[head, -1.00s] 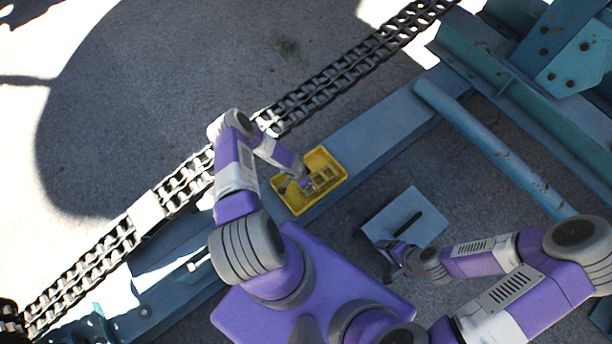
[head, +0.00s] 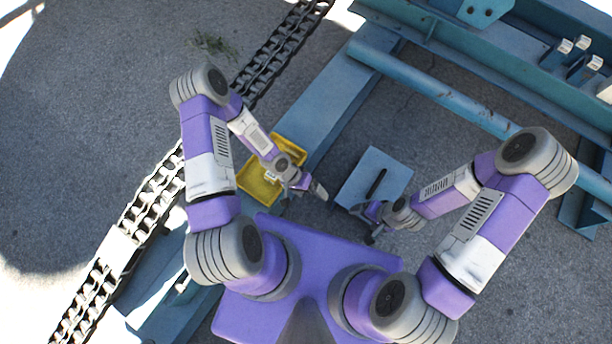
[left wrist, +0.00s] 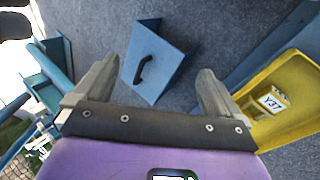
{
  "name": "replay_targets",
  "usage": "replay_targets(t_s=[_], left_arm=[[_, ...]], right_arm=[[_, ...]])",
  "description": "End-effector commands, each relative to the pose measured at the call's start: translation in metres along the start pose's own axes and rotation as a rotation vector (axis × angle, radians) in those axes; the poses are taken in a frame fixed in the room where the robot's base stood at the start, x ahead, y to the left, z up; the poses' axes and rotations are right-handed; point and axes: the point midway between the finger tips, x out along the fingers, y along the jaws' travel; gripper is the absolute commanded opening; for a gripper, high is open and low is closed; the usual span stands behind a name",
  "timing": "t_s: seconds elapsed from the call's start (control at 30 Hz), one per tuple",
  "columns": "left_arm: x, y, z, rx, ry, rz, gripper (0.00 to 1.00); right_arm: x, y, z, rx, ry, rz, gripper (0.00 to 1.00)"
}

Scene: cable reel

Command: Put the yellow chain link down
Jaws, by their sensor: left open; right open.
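A yellow tray (head: 247,184) sits on the blue beam; my left forearm covers part of it in the head view. At the right of the left wrist view the tray (left wrist: 300,82) shows a white label reading Y37 and a small yellow piece (left wrist: 281,96) beside it. This piece may be the yellow chain link; I cannot tell for certain. My left gripper (head: 319,191) is open and empty, to the right of the tray and apart from it. Its spread fingers show in the left wrist view (left wrist: 153,92). My right gripper (head: 362,222) is open near the blue plate's lower edge.
A blue plate (head: 362,168) with a dark elongated shape on it lies right of the tray. It also shows between my left fingers (left wrist: 168,62). A long chain (head: 270,67) runs diagonally at the left. Blue frame beams (head: 440,88) stand at the upper right.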

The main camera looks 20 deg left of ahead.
Motion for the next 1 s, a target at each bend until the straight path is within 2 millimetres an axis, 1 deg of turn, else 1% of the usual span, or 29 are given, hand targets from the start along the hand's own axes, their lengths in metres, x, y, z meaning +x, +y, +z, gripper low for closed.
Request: replay_targets(t_s=[0.03,0.1,0.23,0.4,0.5,0.87,0.93,1.0], left_arm=[[-0.005,0.010,0.004,-0.025,0.003,-0.003,0.98],[-0.012,0.021,0.010,-0.068,0.015,-0.016,0.98],[-0.025,0.032,0.021,-0.146,0.041,-0.064,0.98],[-0.039,0.033,0.034,-0.218,0.071,-0.141,0.98],[-0.044,0.032,0.038,-0.241,0.080,-0.172,0.98],[-0.046,0.031,0.040,-0.255,0.085,-0.187,0.98],[-0.049,0.033,0.040,-0.255,0.085,-0.187,0.98],[-0.056,0.037,0.040,-0.255,0.085,-0.187,0.98]], right_arm=[[0.000,0.000,0.000,0.000,0.000,0.000,0.83],[0.000,0.000,0.000,0.000,0.000,0.000,0.83],[0.000,0.000,0.000,0.000,0.000,0.000,0.83],[0.000,0.000,0.000,0.000,0.000,0.000,0.83],[0.000,0.000,0.000,0.000,0.000,0.000,0.83],[0.000,0.000,0.000,0.000,0.000,0.000,0.83],[-0.003,-0.001,0.000,0.000,0.000,0.000,0.83],[-0.011,-0.004,0.001,0.000,0.000,0.000,0.83]])
